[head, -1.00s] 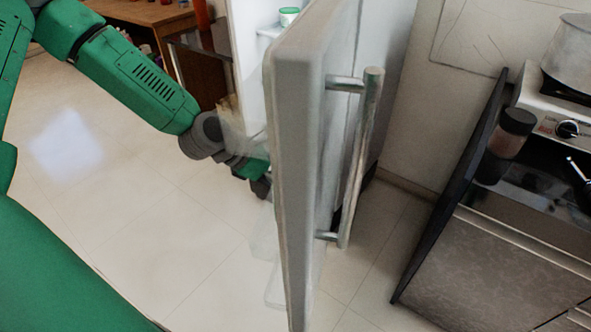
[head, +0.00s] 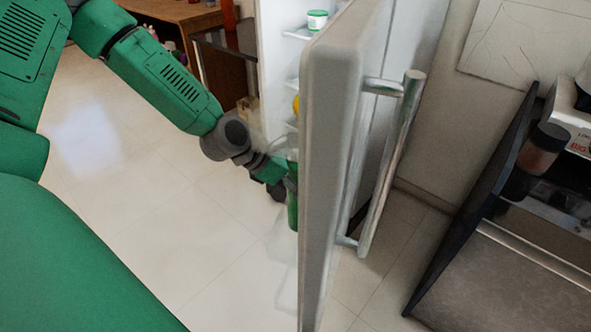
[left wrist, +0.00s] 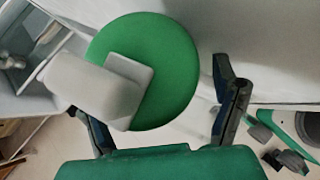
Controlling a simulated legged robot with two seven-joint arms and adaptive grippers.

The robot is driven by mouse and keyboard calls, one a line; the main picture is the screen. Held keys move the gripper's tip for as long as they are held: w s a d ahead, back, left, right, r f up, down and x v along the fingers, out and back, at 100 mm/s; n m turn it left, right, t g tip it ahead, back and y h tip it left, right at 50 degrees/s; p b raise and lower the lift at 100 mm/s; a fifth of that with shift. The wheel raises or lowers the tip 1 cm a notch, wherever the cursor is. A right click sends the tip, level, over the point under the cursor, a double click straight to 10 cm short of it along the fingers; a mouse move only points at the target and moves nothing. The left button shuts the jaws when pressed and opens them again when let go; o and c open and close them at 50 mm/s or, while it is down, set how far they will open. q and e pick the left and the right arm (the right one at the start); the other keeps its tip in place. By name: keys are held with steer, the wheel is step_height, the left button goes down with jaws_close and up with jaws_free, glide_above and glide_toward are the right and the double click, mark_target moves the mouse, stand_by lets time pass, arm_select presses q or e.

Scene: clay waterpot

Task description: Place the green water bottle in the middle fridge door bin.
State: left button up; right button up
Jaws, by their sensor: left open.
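The green water bottle (head: 292,208) shows as a narrow upright strip beside the fridge door's inner side in the head view; the door hides the rest. Its round green top (left wrist: 175,70) with a grey loop or spout fills the middle of the left wrist view. My left gripper (head: 277,186) is open, at the bottle's upper part. In the left wrist view its fingers (left wrist: 165,112) stand either side of the top, with a gap at the right finger. A faint clear door bin (head: 281,240) is around or beside the bottle's lower part; I cannot tell which.
The open fridge door (head: 330,170) stands edge-on, with a metal handle (head: 392,165) on its right. Fridge shelves hold a green-lidded tub (head: 317,21). A dark oven door (head: 470,205) and stove are at the right. The floor left of the door is clear.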

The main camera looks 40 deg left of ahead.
mark_target(291, 173)
arm_select(q)
steer(key=shift+s+a+r, duration=0.1)
steer(key=shift+a+r, duration=0.15)
steer(key=shift+a, duration=0.1)
steer(key=p+v, duration=0.1)
steer(key=v, duration=0.1)
steer(key=shift+s+a+r, duration=0.15)
steer(key=shift+s+r, duration=0.05)
steer(key=shift+r, duration=0.15)
steer(key=s+a+p, duration=0.4)
steer(key=s+a, duration=0.3)
steer(key=s, duration=0.2)
steer(key=shift+f+p, duration=0.25)
steer(key=shift+p, duration=0.15)
steer(key=shift+s+d, duration=0.15)
steer(key=shift+d, duration=0.1)
steer(key=shift+a, duration=0.2)
